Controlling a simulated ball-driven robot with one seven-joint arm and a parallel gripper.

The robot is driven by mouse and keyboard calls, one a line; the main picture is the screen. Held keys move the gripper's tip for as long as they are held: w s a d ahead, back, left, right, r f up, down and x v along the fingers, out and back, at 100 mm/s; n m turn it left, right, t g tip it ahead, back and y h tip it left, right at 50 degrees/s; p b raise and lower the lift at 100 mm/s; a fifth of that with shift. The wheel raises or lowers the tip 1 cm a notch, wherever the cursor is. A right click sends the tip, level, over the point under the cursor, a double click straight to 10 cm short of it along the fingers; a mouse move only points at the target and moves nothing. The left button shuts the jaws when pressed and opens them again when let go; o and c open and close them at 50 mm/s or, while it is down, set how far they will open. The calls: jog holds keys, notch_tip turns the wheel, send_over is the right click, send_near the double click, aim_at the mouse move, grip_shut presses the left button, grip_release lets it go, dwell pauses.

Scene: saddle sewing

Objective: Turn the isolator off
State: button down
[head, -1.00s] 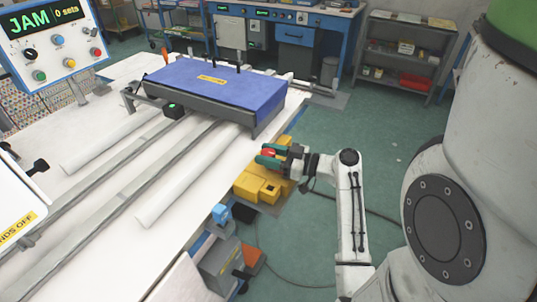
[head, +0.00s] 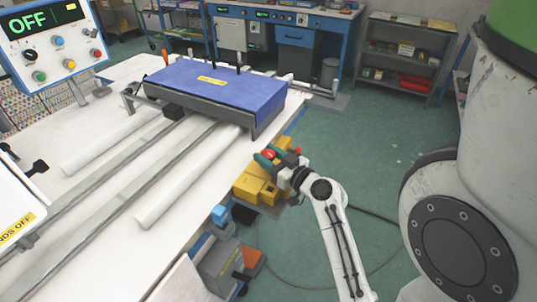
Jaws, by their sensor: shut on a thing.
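The isolator's red knob (head: 268,155) shows between the green fingertips of my gripper (head: 271,156). My gripper is shut on this knob, at the right edge of the white table. The fingers hide part of the knob. Yellow boxes (head: 256,187) sit just below and in front of it. My arm reaches up to it from the lower right, with the wrist tilted. The control panel (head: 45,50) at the upper left reads OFF on its display (head: 42,20).
A blue-covered machine bed (head: 215,85) stands on the white table (head: 165,165), left of my gripper. A grey box (head: 222,265) and an orange piece (head: 252,260) are below. Green floor (head: 380,190) is open to the right, with a cable on it.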

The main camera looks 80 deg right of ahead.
jog(key=shift+r+m+g+h+p, duration=0.2)
jog(key=shift+m+g+h+p, duration=0.65)
jog(key=shift+h+p, duration=0.45)
jog(key=shift+f+m+g+p, duration=0.15)
jog(key=shift+m+g+p, duration=0.1)
jog(key=shift+m+p, duration=0.15)
jog(key=c, duration=0.6)
grip_release()
jog(key=shift+s+a+f, duration=0.2)
jog(key=shift+s+a, duration=0.15)
jog(key=shift+a, duration=0.1)
jog(key=b+v, duration=0.3)
jog(key=v, duration=0.6)
jog(key=shift+s+a+b, duration=0.25)
jog(key=shift+b, duration=0.05)
